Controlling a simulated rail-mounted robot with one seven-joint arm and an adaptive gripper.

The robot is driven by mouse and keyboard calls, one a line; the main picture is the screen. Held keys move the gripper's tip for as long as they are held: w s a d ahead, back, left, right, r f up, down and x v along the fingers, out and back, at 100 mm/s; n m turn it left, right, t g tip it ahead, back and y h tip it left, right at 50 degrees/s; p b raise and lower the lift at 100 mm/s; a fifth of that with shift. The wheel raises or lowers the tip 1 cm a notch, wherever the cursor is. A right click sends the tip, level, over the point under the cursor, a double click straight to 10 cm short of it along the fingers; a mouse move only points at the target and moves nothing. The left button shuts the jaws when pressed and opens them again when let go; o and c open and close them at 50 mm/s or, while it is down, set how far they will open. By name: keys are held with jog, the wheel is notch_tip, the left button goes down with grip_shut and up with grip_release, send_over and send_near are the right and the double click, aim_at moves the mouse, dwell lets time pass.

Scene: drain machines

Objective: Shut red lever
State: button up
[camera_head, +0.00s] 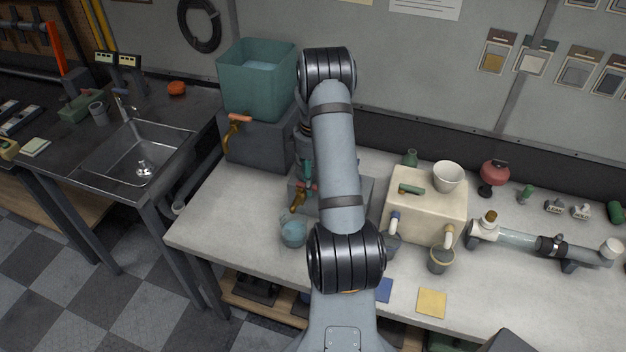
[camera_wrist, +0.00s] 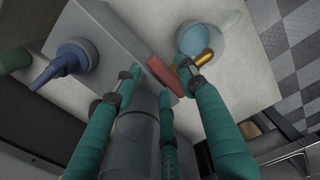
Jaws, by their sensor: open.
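In the wrist view the red lever (camera_wrist: 164,76) sits at the edge of a grey box (camera_wrist: 118,38), beside a brass spout (camera_wrist: 202,58). My gripper (camera_wrist: 160,82) has teal fingers and is open. The red lever shows between its fingertips, nearest the right one; I cannot tell whether they touch. In the head view my gripper (camera_head: 307,170) is largely hidden by my arm, close to the red lever (camera_head: 308,187). The brass spout (camera_head: 297,202) points down above a teal cup (camera_head: 293,234), which also shows in the wrist view (camera_wrist: 202,38).
A blue lever (camera_wrist: 58,68) stands on the other side of the box. A teal tank (camera_head: 257,85) with an orange-handled brass tap (camera_head: 236,122) stands behind left. A cream box (camera_head: 427,205) stands to the right. The bench front left is clear.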

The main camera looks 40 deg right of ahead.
notch_tip(320, 180, up, 12)
dwell(0.7)
dwell(0.4)
notch_tip(320, 180, down, 12)
jog(key=shift+f, duration=0.1)
dwell(0.3)
dwell(0.4)
